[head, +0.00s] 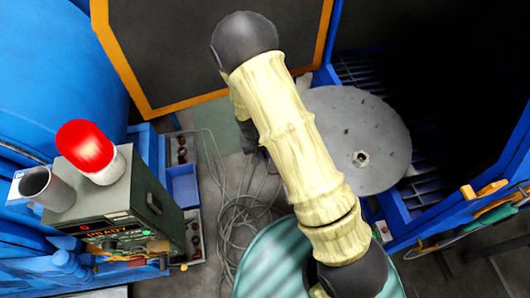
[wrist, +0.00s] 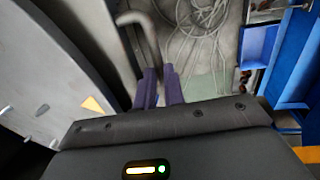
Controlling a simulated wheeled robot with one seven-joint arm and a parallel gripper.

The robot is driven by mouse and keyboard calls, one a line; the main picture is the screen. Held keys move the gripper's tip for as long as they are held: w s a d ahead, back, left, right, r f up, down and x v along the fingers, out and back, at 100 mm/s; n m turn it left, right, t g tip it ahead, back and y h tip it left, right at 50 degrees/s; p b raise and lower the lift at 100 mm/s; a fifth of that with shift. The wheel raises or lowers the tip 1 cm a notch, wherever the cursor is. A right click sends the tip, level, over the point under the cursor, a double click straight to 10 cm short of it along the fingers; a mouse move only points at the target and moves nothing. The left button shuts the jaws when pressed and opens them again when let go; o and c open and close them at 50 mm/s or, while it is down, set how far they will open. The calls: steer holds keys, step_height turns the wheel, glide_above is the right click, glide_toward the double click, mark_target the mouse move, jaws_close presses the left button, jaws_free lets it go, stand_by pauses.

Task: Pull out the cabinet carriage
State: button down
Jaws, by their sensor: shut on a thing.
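The cabinet carriage carries a round grey disc (head: 385,130), and its blue frame (head: 326,76) shows beside the dark cabinet opening on the right. The disc also fills the left of the wrist view (wrist: 45,75). A bent grey metal bar handle (wrist: 140,22) runs down between the two purple fingers of my gripper (wrist: 160,78). The fingers are closed on it, beside the disc's edge. In the head view my arm hides most of the gripper, the handle and part of the disc.
A green-grey control box (head: 120,215) with a red lamp (head: 86,147) stands at the left. Loose cables (head: 235,215) lie on the floor between it and the cabinet. An orange-edged dark panel (head: 215,45) stands at the top. A teal round surface (head: 270,265) is at bottom centre.

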steer(key=shift+s, duration=0.1)
steer(key=c, duration=1.8)
jaws_free()
steer(key=shift+o, duration=0.2)
steer(key=a+r+b, duration=0.1)
steer(key=a+r, duration=0.2)
steer(key=r, duration=1.4)
steer(key=shift+s+a, duration=0.15)
steer(key=shift+s, duration=0.05)
steer(key=s+d+r+t+y, duration=0.1)
steer(key=s+d+r, duration=0.1)
steer(key=s+d, duration=0.3)
steer(key=s+d+r+m+t+y, duration=0.1)
steer(key=s+d+r, duration=0.1)
steer(key=s+d, duration=0.4)
steer(key=d, duration=0.4)
steer(key=shift+d+m, duration=0.15)
steer(key=shift+m, duration=0.15)
